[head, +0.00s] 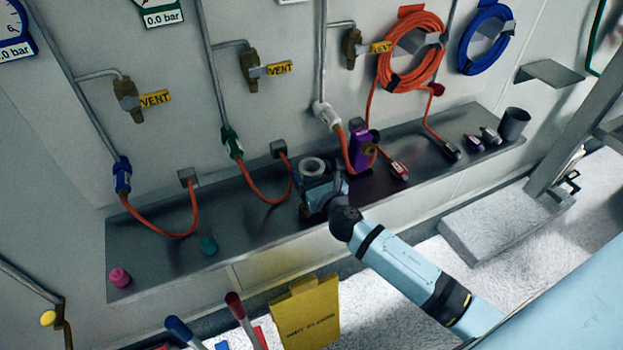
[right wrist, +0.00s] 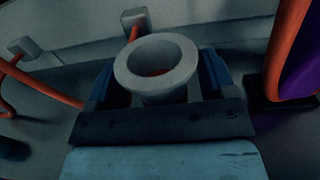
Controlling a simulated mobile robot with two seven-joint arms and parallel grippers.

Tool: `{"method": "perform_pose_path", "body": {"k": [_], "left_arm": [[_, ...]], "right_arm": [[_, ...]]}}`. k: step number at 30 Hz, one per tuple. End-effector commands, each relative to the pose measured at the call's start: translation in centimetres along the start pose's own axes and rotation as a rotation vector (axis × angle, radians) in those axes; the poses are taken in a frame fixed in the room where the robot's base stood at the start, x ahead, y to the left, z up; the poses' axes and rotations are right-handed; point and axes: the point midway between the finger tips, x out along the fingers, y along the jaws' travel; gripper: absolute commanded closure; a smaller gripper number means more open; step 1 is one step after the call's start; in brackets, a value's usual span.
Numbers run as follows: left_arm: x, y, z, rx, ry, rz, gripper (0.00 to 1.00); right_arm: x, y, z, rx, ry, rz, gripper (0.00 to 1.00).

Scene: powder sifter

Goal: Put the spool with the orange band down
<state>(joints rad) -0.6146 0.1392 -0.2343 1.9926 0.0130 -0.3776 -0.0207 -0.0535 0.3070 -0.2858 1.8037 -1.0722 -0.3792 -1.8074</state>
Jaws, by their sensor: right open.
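A pale grey, ring-topped piece, apparently the spool (head: 312,165), stands on the dark metal shelf (head: 240,208). In the right wrist view the spool (right wrist: 182,84) shows a wide rim and a hollow middle with a bit of orange inside. An orange band on its outside cannot be seen; its lower part is hidden by my gripper. My right gripper (head: 318,182) is open, with one blue finger on each side of the spool. It also shows in the right wrist view (right wrist: 157,88). My left gripper is not in view.
A purple holder (head: 360,149) with an orange hose stands just right of the spool. Orange hoses (head: 262,192) loop along the shelf. A teal cap (head: 208,244) and a pink cap (head: 120,277) lie left. A dark cup (head: 514,123) stands at the far right end.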

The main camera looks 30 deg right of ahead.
Motion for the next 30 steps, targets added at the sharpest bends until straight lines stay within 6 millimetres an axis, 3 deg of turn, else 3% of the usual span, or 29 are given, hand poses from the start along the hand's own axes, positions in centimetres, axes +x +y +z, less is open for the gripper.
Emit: {"method": "perform_pose_path", "body": {"k": [8,15,17,25,30], "left_arm": [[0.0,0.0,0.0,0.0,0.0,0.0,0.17],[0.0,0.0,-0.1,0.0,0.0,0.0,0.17],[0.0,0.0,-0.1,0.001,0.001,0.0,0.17],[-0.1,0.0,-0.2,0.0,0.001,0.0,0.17],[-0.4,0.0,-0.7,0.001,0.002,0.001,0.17]], "right_arm": [[0.3,0.0,-0.1,0.001,0.001,0.001,0.25],[0.3,0.0,-0.1,0.001,0.001,0.001,0.8],[0.3,0.0,0.0,0.001,0.0,0.001,0.87],[0.3,0.0,0.2,0.0,-0.001,0.001,0.88],[0.3,0.0,1.7,0.0,-0.004,0.002,0.88]]}}
